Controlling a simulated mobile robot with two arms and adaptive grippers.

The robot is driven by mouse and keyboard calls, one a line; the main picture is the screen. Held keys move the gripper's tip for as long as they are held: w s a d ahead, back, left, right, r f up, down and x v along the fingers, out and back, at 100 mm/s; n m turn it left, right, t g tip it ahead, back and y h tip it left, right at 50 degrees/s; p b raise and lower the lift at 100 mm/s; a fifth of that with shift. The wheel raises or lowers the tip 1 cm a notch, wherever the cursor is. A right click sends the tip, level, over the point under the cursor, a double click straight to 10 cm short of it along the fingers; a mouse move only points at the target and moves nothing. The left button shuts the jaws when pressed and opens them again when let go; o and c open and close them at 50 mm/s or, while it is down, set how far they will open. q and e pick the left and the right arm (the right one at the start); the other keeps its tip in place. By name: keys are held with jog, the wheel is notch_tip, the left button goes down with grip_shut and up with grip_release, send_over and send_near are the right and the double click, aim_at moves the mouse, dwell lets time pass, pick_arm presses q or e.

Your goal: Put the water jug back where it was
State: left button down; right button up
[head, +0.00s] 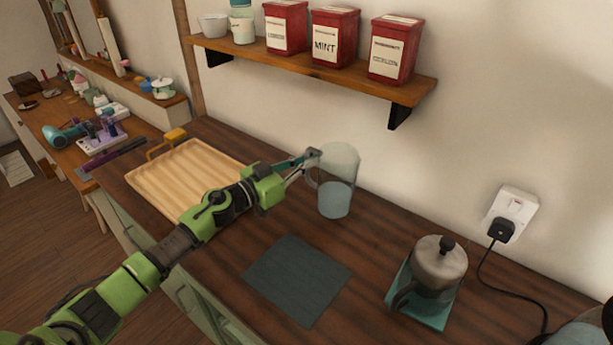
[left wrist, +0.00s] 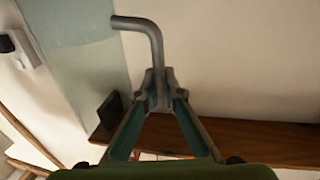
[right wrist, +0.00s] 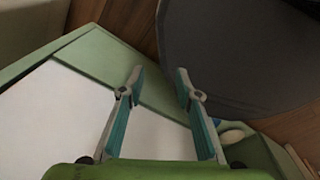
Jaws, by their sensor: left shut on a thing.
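My left gripper (head: 312,160) is shut on the jug's handle, from the left. In the left wrist view the grey handle (left wrist: 152,38) runs between the fingertips (left wrist: 160,92), with the pale jug wall (left wrist: 85,60) beside it. My right gripper (right wrist: 159,82) is open and empty, seen only in the right wrist view.
A dark square mat (head: 298,281) lies bare in front of the jug. A wooden tray (head: 185,175) is left. A metal pot (head: 438,268) stands on a teal mat (head: 432,318) at right. A shelf (head: 300,66) with red tins (head: 335,36) overhangs. A cord (head: 510,290) crosses the right counter.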

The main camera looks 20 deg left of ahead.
aim_at(306, 175)
pick_arm(q)
jog(key=shift+w+a+f, duration=0.15)
jog(key=shift+w+f, duration=0.05)
jog(key=shift+w, duration=0.05)
jog(key=shift+f+b, duration=0.65)
jog(key=shift+f, duration=0.85)
jog(key=c, duration=2.2)
grip_release()
jog(key=shift+f, duration=0.2)
jog(key=shift+o, duration=0.2)
jog(key=shift+r, duration=0.1)
